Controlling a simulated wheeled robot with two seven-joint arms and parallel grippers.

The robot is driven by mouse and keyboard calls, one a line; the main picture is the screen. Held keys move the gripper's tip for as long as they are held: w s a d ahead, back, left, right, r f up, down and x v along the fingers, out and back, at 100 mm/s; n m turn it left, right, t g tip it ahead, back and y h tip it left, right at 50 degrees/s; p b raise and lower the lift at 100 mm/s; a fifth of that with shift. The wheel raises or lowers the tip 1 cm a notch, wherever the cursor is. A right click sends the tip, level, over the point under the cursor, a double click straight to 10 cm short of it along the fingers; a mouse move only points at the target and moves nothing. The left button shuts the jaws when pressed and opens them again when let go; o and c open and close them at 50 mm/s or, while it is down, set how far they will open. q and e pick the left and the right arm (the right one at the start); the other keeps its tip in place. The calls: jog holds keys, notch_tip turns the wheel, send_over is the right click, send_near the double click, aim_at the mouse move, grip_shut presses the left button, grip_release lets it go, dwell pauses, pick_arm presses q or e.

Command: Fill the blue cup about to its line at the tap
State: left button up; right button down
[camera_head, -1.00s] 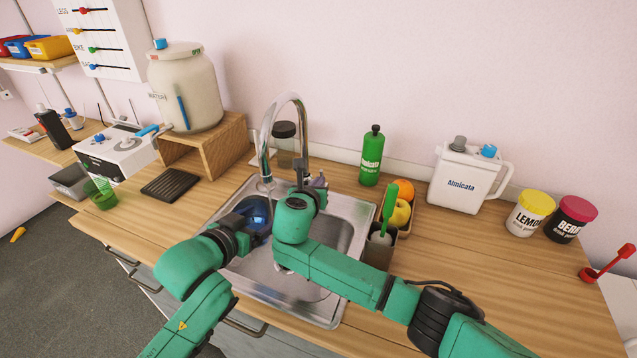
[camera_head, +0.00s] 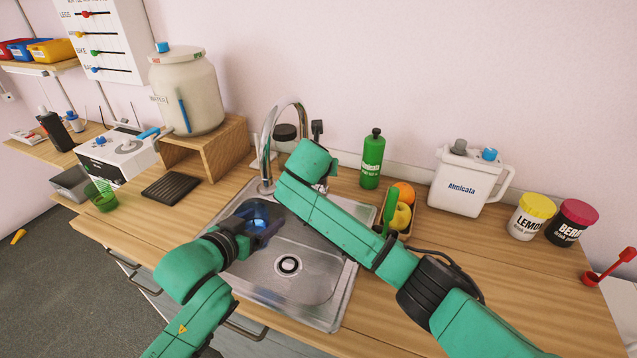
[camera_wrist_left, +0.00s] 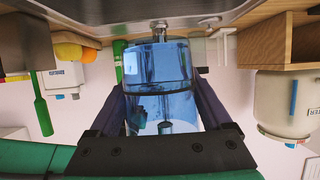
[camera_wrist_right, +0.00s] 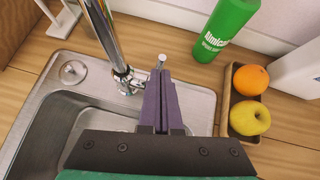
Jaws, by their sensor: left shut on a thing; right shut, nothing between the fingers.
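The blue cup (camera_head: 258,215) is over the left part of the sink, below the tap's spout. My left gripper (camera_head: 262,236) is shut on it; the see-through cup (camera_wrist_left: 157,68) fills the middle of the left wrist view, which is upside down. A dark band crosses the cup there, with deeper blue on the base side; I cannot tell the water level surely. The tap (camera_head: 265,155) is a tall chrome arch; no stream is clearly visible. My right gripper (camera_wrist_right: 160,108) is shut and empty, its tips close to the tap's small lever (camera_wrist_right: 161,60); contact is unclear.
The steel sink (camera_head: 334,297) has a bare drain (camera_head: 288,265). Behind and right stand a green bottle (camera_head: 372,160), a tray with an orange (camera_head: 404,192) and a yellow apple (camera_head: 401,215), and a white jug (camera_head: 465,182). A wooden stand (camera_head: 222,145) bears a water tank (camera_head: 188,92) at left.

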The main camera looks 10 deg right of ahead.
pick_arm(q)
jog(key=shift+w, duration=0.1)
pick_arm(e)
jog(key=s+f+v, duration=0.1)
jog(key=v, duration=1.1)
jog(key=shift+s+a, duration=0.3)
jog(key=shift+d+r, duration=0.1)
jog(key=shift+r, duration=0.05)
